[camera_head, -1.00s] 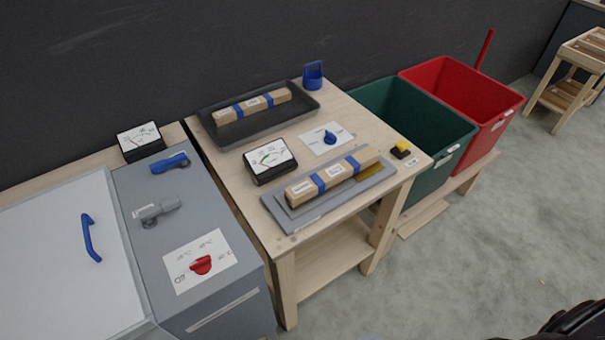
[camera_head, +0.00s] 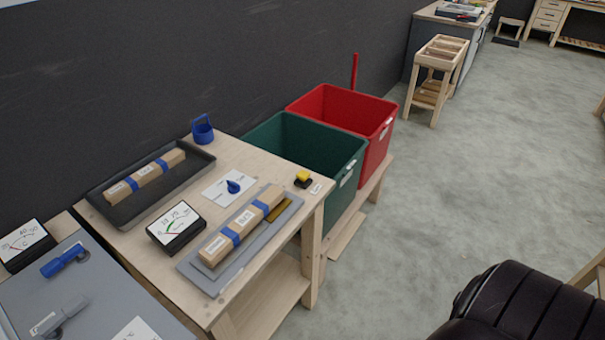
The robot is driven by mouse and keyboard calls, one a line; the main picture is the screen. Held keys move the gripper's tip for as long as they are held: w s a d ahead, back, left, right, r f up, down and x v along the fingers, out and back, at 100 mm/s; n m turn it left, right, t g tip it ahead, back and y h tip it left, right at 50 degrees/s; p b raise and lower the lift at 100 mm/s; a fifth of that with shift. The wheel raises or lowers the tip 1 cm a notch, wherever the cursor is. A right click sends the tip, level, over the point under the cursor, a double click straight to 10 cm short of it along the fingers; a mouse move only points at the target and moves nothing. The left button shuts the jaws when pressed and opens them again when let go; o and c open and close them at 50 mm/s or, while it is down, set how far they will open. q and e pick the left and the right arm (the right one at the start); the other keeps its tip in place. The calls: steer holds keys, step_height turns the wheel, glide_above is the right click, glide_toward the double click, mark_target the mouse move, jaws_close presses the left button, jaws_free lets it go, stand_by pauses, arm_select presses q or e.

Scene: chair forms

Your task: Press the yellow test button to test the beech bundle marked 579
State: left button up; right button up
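The yellow test button (camera_head: 303,176) sits on a small black base at the right end of the wooden table (camera_head: 213,308). A wood bundle (camera_head: 251,217) with blue bands and white labels lies on the grey plate (camera_head: 224,276) at the table's front. A second banded wood bundle (camera_head: 124,189) lies in the black tray (camera_head: 178,183) behind it. The labels are too small to read, so I cannot tell which bundle is marked 579. Neither of my grippers shows in the head view.
A gauge (camera_head: 177,228), a blue knob (camera_head: 233,187) on a white card and a blue handled weight (camera_head: 203,131) are on the table. A green bin (camera_head: 345,179) and a red bin (camera_head: 379,142) stand to its right. Grey floor is open further right.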

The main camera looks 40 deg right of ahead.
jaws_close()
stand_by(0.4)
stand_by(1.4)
